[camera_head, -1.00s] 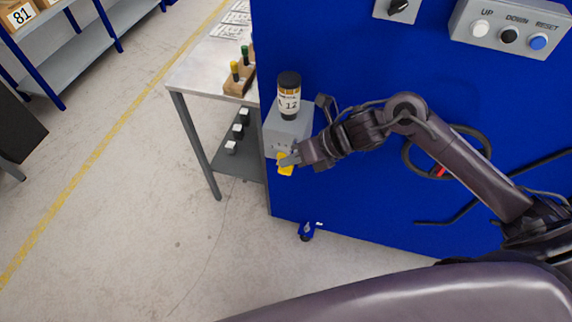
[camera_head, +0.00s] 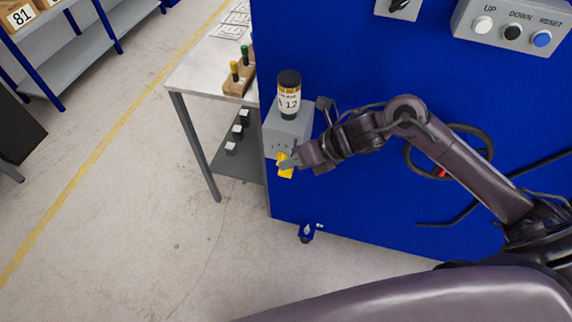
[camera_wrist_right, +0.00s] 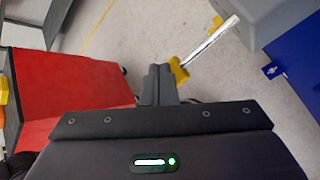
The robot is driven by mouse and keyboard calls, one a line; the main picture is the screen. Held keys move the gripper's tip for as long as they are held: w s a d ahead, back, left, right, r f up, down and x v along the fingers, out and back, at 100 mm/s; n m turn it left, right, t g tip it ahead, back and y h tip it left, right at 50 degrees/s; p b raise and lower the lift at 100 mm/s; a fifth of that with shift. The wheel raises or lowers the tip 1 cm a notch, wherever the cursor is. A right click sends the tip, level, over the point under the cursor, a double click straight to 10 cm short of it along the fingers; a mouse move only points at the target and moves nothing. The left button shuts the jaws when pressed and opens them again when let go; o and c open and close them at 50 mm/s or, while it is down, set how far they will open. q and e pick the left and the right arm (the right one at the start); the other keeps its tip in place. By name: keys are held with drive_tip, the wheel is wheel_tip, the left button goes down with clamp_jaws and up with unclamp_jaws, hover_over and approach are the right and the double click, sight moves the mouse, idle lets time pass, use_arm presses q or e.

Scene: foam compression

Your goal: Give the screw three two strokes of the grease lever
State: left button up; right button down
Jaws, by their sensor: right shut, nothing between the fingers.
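The grease unit is a grey box (camera_head: 287,128) on the blue panel, with a dark-capped canister (camera_head: 289,98) labelled 12 on top. Its lever has a yellow handle (camera_head: 286,171) below the box; the wrist view shows the yellow handle (camera_wrist_right: 179,70) at the end of a bare metal rod (camera_wrist_right: 212,40). My right gripper (camera_head: 290,161) is shut and empty at the handle. In the wrist view its closed fingertips (camera_wrist_right: 157,72) are right beside the handle, and whether they touch it I cannot tell. My left gripper is not in view.
A red surface (camera_wrist_right: 65,95) is left in the wrist view. Floor below is clear.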

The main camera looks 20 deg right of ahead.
sight(291, 170)
drive_tip(key=shift+f+b, duration=0.5)
drive_tip(key=shift+f, duration=0.05)
drive_tip(key=shift+r, duration=0.1)
idle(0.8)
drive_tip(key=shift+r+p, duration=1)
drive_tip(key=shift+r, duration=0.7)
drive_tip(key=shift+r, duration=0.1)
wheel_tip(291, 170, up, 5)
drive_tip(key=p, duration=0.3)
